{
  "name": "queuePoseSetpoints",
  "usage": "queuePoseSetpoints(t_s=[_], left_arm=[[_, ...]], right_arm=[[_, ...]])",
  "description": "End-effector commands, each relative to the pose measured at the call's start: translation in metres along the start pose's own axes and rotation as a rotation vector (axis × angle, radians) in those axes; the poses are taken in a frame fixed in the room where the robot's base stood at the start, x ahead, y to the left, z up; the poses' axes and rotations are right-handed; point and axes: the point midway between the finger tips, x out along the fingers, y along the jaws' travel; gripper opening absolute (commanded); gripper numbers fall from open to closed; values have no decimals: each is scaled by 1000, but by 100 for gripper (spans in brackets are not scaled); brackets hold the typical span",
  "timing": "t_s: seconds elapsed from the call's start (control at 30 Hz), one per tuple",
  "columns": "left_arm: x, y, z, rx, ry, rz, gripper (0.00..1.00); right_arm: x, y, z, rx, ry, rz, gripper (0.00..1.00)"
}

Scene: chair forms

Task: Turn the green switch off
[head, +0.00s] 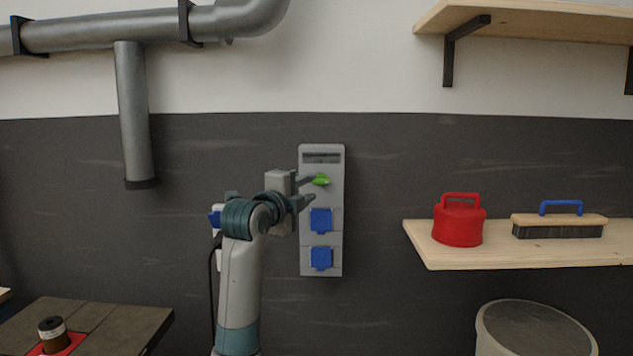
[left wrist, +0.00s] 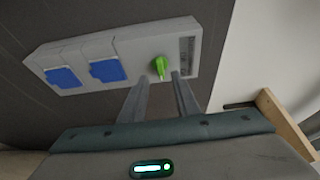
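The green switch (head: 321,180) is a small knob near the top of a grey wall panel (head: 308,160). Its handle lies roughly crosswise to the panel's long side. My left gripper (head: 308,189) is just left of the switch, with its fingers pointing at the panel. In the left wrist view the fingers (left wrist: 161,82) are apart with nothing between them, and the green switch (left wrist: 160,67) shows just beyond the gap. I cannot tell whether a finger touches it. My right gripper is not in view.
Blue socket covers (head: 321,219) sit below the switch on the panel. A wooden shelf (head: 500,258) at right holds a red canister (head: 459,222) and a brush (head: 558,224). A dark table (head: 125,323) is at lower left. Grey pipes (head: 133,115) run on the wall.

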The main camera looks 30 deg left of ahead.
Motion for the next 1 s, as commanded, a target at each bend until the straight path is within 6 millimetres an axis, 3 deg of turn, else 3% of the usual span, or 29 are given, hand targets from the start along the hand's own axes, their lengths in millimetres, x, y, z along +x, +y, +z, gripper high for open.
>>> queuePoseSetpoints(t_s=[0.1, 0.3, 0.77, 0.9, 1.0], left_arm=[[21, -2, 0, -5, 2, 2, 29], [44, -2, 0, -2, 0, 0, 29], [54, 0, 0, 0, 0, -1, 29], [54, 0, 0, 0, 0, 0, 0], [54, 0, 0, 0, 0, 0, 0]], right_arm=[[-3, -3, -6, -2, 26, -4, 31], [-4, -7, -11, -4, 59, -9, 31], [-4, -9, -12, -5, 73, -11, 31], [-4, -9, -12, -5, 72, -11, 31], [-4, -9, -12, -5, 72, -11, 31]])
